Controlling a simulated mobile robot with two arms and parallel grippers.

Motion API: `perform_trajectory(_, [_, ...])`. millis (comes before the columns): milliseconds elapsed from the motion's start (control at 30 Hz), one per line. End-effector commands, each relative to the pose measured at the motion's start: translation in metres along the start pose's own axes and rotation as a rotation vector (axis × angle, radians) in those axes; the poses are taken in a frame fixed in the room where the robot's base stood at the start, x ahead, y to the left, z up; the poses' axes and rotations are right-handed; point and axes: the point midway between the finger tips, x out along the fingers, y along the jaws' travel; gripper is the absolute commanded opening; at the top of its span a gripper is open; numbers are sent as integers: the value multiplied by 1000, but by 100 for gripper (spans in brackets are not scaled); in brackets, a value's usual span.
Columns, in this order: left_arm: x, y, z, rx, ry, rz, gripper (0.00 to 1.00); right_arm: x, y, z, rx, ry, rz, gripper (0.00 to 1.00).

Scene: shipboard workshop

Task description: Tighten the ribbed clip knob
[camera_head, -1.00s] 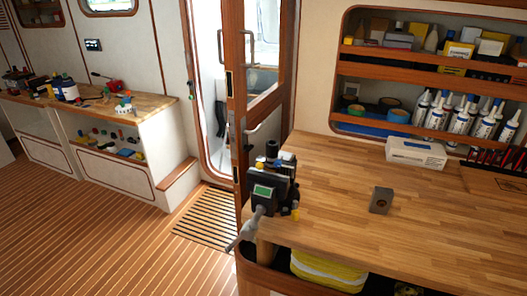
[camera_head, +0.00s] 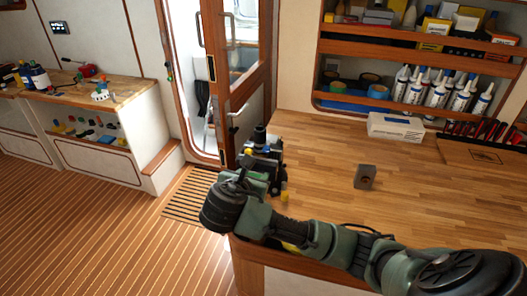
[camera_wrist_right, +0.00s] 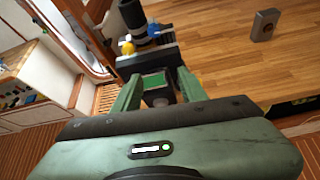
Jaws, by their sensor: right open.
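A black clamp-like device (camera_head: 272,160) stands at the left front corner of the wooden workbench, partly hidden by my right arm. In the right wrist view it has a black plate (camera_wrist_right: 148,61), a green panel (camera_wrist_right: 153,81), a black cylinder (camera_wrist_right: 132,16) and a small yellow part (camera_wrist_right: 127,48). I cannot tell for sure which part is the ribbed clip knob. My right gripper (camera_wrist_right: 158,88) is open, with its green fingers on either side of the green panel and the dark part under it. Contact cannot be told. My left gripper is out of view.
The workbench (camera_head: 320,150) is mostly clear. A grey block (camera_head: 366,177) with a hole stands on it, and a white box (camera_head: 396,126) lies at the back below shelves of bottles. A doorway and a second bench (camera_head: 95,92) are at the left.

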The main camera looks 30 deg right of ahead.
Motion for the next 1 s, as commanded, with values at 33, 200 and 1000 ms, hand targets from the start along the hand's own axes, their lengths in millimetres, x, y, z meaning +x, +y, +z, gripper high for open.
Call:
perform_trajectory(33, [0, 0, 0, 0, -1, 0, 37, 2, 3, 18, -55, -45, -12, 42])
perform_trajectory(200, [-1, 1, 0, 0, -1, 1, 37, 7, 4, 43, -168, -111, -49, 42])
perform_trajectory(1000, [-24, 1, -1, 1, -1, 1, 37, 83, 2, 51, -171, -111, -48, 42])
